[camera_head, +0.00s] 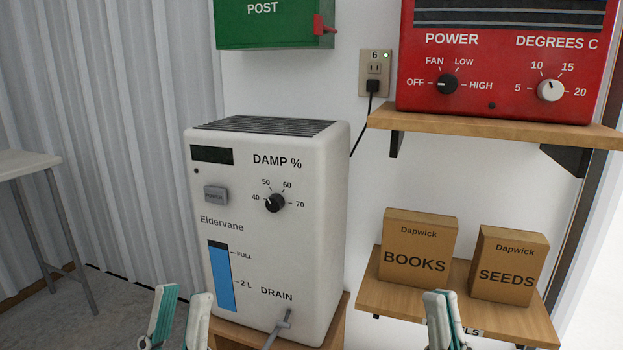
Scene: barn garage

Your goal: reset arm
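My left gripper (184,293) shows at the bottom edge, left of the dehumidifier's lower front. Its two fingers stand apart with nothing between them, so it is open. My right gripper (441,295) shows at the bottom edge, in front of the lower shelf. Its fingers overlap in this view, so its opening is unclear. I see nothing held in it. Most of both arms is out of the picture.
A white dehumidifier (323,230) with a drain lever (284,323) stands on a wooden stand. Right of it, a lower shelf (392,302) bears BOOKS (418,247) and SEEDS (509,266) boxes. Above is a red heater (500,60) on another shelf (480,127). A table (25,163) stands left.

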